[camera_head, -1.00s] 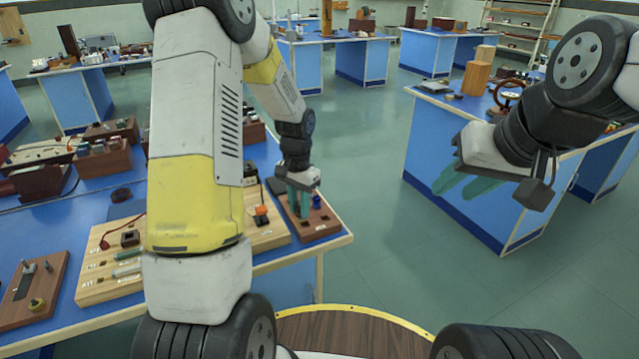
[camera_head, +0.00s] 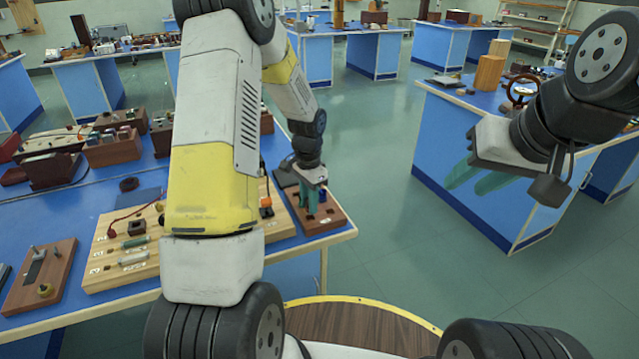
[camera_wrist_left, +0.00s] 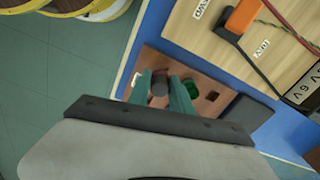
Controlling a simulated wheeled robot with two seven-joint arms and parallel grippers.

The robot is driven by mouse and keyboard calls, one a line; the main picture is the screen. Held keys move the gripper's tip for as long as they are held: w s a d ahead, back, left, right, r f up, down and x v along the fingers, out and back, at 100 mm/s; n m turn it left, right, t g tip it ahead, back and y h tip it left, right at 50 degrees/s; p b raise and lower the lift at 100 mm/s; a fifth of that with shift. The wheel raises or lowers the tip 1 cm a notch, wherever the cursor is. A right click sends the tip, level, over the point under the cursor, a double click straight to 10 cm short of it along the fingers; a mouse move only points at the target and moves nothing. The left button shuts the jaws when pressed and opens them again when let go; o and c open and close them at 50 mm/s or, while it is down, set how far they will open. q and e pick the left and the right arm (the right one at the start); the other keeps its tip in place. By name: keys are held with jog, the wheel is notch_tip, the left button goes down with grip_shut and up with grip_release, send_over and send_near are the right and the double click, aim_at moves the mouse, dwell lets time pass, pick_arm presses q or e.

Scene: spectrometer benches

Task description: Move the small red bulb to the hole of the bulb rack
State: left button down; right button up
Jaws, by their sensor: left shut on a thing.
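My left gripper (camera_head: 309,200) is over the brown wooden bulb rack (camera_head: 330,222) at the bench's right corner. In the left wrist view, its teal fingers (camera_wrist_left: 160,98) are shut on the small red bulb (camera_wrist_left: 160,77), which shows as a dark reddish and grey cylinder. The rack (camera_wrist_left: 148,60) lies beneath, with an empty dark hole (camera_wrist_left: 212,95). A green bulb (camera_wrist_left: 190,88) is beside the right finger. I cannot tell whether the held bulb's lower end is in a hole. My right gripper (camera_head: 478,178) is open and empty in the air at the right.
A blue bulb (camera_head: 323,195) stands beside the left fingers. A pale wooden circuit board (camera_head: 110,275) with wires and an orange part (camera_head: 266,203) lies left of the rack. Another blue bench (camera_head: 470,160) stands at the right, with open floor between.

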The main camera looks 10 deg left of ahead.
pick_arm(q)
jog(key=shift+f, duration=1.3)
jog(key=c, duration=1.1)
grip_release()
